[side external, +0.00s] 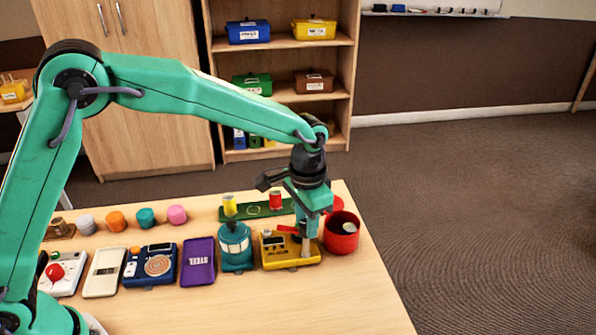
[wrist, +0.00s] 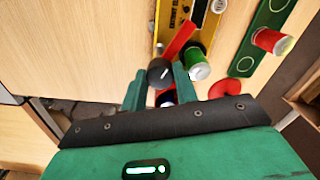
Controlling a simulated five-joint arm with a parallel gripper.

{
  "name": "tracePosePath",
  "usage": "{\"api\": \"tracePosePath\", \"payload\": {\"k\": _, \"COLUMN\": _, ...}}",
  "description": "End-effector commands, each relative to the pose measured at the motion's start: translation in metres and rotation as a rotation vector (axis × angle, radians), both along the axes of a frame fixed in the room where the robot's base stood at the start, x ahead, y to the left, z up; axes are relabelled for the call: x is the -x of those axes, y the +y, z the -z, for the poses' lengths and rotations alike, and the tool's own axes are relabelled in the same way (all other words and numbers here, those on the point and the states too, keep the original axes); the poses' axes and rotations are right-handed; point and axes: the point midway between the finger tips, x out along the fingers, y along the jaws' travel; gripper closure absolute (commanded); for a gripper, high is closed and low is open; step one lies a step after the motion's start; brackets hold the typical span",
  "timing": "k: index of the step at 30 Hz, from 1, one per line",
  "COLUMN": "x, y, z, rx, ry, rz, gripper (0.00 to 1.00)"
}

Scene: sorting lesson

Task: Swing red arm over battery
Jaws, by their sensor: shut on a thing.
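The yellow battery tester (side external: 276,262) lies near the right end of the table; part of it shows at the top of the wrist view (wrist: 215,22). Its red arm (wrist: 180,40) slants across it to a dark round knob (wrist: 160,71). My gripper (wrist: 160,82) is shut on this knob, with a green finger on each side. A battery (wrist: 198,62) with a pale top and green side stands beside the red arm, to the right of the knob in the wrist view. In the side view my gripper (side external: 307,232) hides part of the tester, and the red arm (side external: 288,229) shows only partly.
A red cup (side external: 341,236) stands close to the right of my gripper. A green strip (side external: 258,210) with a yellow and a red cylinder lies behind the tester. A teal lantern-like item (side external: 235,246) stands just left. The table front (side external: 330,305) is clear.

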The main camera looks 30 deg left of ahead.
Motion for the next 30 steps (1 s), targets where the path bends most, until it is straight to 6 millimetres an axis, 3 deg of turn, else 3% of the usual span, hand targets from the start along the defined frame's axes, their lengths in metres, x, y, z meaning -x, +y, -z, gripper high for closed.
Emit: {"api": "tracePosePath", "payload": {"k": 30, "x": -0.0005, "y": -0.0001, "z": -0.0026, "rx": 0.000, "ry": -0.003, "rz": 0.942, "gripper": 0.93}}
